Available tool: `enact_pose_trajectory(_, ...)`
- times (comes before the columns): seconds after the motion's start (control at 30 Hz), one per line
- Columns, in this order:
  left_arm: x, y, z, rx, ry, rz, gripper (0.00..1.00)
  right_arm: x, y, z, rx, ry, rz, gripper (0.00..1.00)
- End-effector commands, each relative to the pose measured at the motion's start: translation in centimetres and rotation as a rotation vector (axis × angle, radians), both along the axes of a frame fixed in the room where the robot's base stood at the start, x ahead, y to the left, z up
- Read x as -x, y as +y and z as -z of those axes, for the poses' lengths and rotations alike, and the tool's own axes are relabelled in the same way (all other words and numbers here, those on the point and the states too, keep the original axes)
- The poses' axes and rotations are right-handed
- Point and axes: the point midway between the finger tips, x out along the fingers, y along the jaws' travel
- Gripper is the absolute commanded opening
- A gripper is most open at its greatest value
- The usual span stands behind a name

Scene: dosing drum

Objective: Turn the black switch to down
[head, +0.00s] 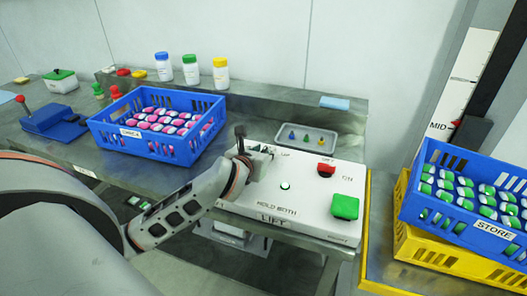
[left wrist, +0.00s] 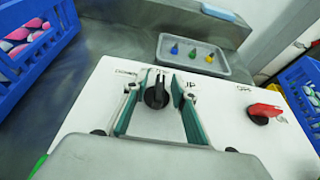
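The black switch (left wrist: 157,93) is a round knob on the white LIFT control box (head: 310,222). In the left wrist view its ridge points roughly to the middle label, between a DOWN label on the left and an UP label on the right. My left gripper (left wrist: 158,84) is open, with one green-padded finger on each side of the knob. Small gaps seem to show between knob and fingers. In the head view my left gripper (head: 262,155) is at the box's back left corner and mostly hides the switch. My right gripper is not in view.
A red switch (head: 326,170) and a green button (head: 345,206) are on the same box. A grey tray with small coloured pieces (head: 306,139) lies behind it. A blue crate (head: 190,155) stands left, and a STORE crate (head: 490,236) right.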

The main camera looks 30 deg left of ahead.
Motion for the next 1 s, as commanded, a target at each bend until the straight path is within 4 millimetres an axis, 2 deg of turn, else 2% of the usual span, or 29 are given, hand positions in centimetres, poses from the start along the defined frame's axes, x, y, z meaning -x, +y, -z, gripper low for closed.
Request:
enact_pose_trajectory(0.07,0.0,0.0,0.0,0.0,0.0,0.0,0.24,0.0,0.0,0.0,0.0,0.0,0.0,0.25)
enact_pose_trajectory(0.1,0.0,0.0,0.0,0.0,0.0,0.0,0.13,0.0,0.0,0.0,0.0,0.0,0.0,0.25)
enact_pose_trajectory(0.17,0.0,0.0,0.0,0.0,0.0,0.0,0.0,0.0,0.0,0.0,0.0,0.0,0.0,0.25)
enact_pose_trajectory(0.57,0.0,-0.1,-0.2,0.002,-0.001,-0.031,0.0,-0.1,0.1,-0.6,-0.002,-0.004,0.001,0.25)
enact_pose_trajectory(0.77,0.0,-0.3,-0.3,0.006,0.001,-0.131,0.0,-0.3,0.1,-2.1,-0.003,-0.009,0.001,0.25)
enact_pose_trajectory(1.0,0.0,-0.4,-0.2,0.009,0.003,-0.329,0.0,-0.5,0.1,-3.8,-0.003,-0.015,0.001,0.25)
